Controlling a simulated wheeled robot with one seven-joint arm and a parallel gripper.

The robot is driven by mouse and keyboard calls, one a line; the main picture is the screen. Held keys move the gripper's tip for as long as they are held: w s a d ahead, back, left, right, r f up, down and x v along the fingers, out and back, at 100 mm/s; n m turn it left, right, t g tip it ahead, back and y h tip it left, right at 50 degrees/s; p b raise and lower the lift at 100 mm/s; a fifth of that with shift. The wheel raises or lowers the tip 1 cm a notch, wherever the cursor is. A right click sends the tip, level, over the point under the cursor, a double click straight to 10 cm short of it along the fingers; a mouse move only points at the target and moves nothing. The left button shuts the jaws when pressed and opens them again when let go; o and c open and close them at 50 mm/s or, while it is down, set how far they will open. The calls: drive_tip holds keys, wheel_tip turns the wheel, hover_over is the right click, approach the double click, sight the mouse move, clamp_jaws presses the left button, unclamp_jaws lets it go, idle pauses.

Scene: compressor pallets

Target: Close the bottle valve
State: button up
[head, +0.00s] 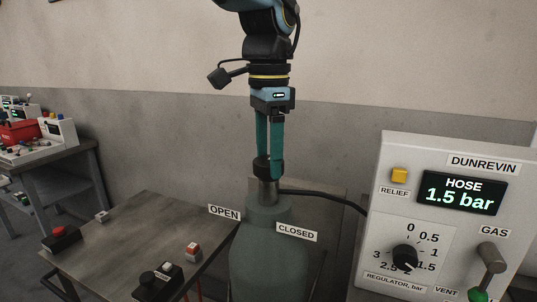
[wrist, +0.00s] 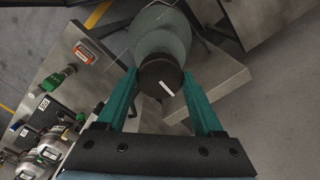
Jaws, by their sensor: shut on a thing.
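The grey-green gas bottle (head: 265,262) stands upright in the head view, and its body shows behind the valve in the wrist view (wrist: 160,32). Its valve knob (head: 262,169) is a dark round cap on top of the neck. In the wrist view the knob (wrist: 155,72) has a white mark toward its lower right edge. My gripper (head: 270,160) comes from above with its green fingers shut on the knob, one on each side. An OPEN label (head: 224,212) is left of the bottle's neck and a CLOSED label (head: 296,232) is right. I cannot match the mark to either label.
The panel (head: 390,215) at right reads HOSE 1.5 bar, with a regulator dial (head: 405,257), yellow relief button (head: 399,175) and gas lever (head: 490,262). A black hose (head: 325,194) leaves the neck rightward. A metal table (head: 140,228) with small controls is at left.

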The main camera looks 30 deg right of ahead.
drive_tip(key=o, duration=1.4)
drive_tip(key=shift+c, duration=0.2)
wheel_tip(320, 180, up, 11)
drive_tip(key=b, duration=0.1)
drive_tip(key=shift+f, duration=0.1)
